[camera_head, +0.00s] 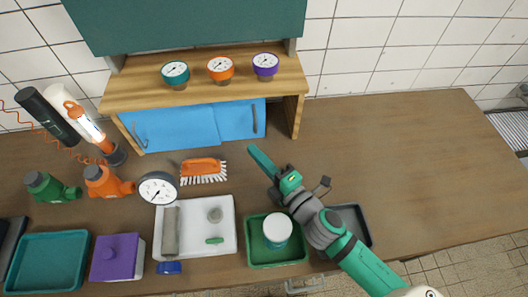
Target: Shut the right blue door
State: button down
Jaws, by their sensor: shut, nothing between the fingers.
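The right blue door (236,121) is a flat panel under the wooden shelf, with a dark upright handle near its right edge. A narrow gap shows between that edge and the cabinet's right side panel (294,116). The left blue door (178,128) is beside it, with a dark handle at its left end; the two panels meet or overlap near the middle. My gripper (253,150) is shut and empty. Its green fingers point up and left, and their tips appear just in front of and below the right door's handle. Whether they touch the door I cannot tell.
Three gauges (220,68) stand on the shelf (205,88). An orange brush (203,168), a dark gauge (158,188) and a white tray (228,242) lie left of my gripper. A green tray (262,256) holds a white-lidded jar (277,229). The bench's right side is clear.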

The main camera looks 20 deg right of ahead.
jog(key=w+d, duration=0.2)
jog(key=w, duration=0.5)
dwell(0.4)
jog(key=shift+d, duration=0.15)
